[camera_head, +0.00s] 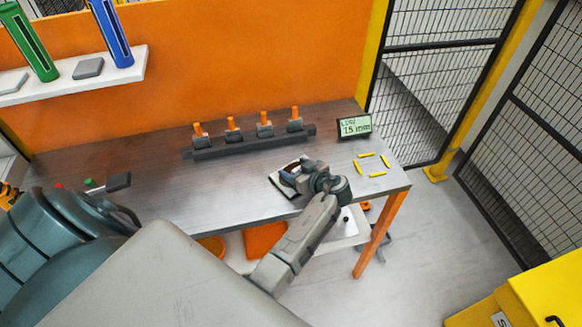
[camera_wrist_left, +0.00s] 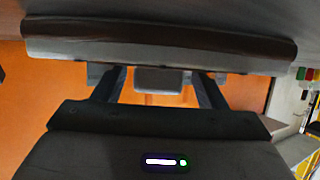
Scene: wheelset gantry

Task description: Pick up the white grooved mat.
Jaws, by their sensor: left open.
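The white grooved mat (camera_head: 278,187) lies on the metal table, towards its right part. Only its pale left side shows clearly; my gripper hides the rest. My left gripper (camera_head: 296,172) is over or at the mat, and I cannot tell whether they touch. In the wrist view my left gripper (camera_wrist_left: 158,80) has its two fingers apart, so it is open. A broad slab with a brown band and a pale edge (camera_wrist_left: 160,45) spans the top of that view, close to the fingertips; I cannot tell whether it is the mat. My right gripper is not in view.
A dark rail (camera_head: 250,143) with several orange-pegged blocks stands behind the mat. A small display (camera_head: 355,126) and yellow strips (camera_head: 372,174) are to the right. An orange wall (camera_head: 230,60) rises behind.

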